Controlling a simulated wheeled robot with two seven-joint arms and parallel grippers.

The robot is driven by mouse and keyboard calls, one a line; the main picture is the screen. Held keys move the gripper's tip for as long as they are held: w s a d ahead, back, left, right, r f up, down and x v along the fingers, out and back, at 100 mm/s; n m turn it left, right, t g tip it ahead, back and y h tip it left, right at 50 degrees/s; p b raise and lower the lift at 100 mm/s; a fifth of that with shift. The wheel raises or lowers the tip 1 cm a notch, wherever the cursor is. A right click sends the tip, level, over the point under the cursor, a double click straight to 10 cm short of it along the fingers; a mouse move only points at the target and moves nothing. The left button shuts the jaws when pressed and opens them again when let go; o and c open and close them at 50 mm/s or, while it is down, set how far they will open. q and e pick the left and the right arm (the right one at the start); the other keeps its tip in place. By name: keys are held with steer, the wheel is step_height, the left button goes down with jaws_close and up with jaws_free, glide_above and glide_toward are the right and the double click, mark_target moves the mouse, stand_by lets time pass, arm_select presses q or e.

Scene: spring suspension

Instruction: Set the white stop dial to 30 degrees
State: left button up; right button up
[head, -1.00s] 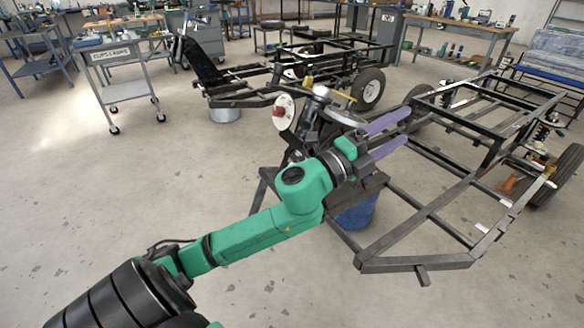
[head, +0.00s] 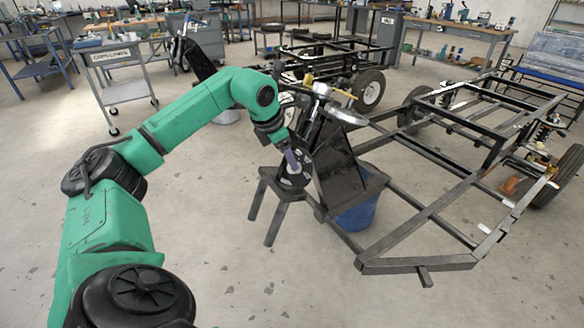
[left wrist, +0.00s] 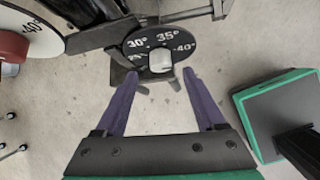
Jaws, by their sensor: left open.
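A white dial (left wrist: 38,28) with a red knob (left wrist: 12,45) is cut off at the left edge of the left wrist view, with "40°" readable on it. In the head view my arm mostly hides it. A black dial (left wrist: 142,40) with white marks 30°, 35° and 40° and a pale central knob (left wrist: 160,60) is ahead of my left gripper (left wrist: 160,73). The gripper is open and empty, its purple fingertips just short of the pale knob in the picture, one to each side. Depth is unclear. In the head view the gripper (head: 292,160) points down at the stand's left side.
The dark stand (head: 335,165) joins a black vehicle frame (head: 415,265) on the right. A blue drum (head: 357,215) is below. A grey cart (head: 125,90) stands at the back left. The floor front left is clear.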

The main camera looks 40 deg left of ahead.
arm_select(q)
steer(key=x, duration=0.5)
steer(key=shift+f, duration=0.1)
jaws_close()
arm_select(e)
steer(key=shift+w+a+r, duration=0.1)
steer(key=shift+w+r, duration=0.3)
steer(key=shift+r, duration=0.1)
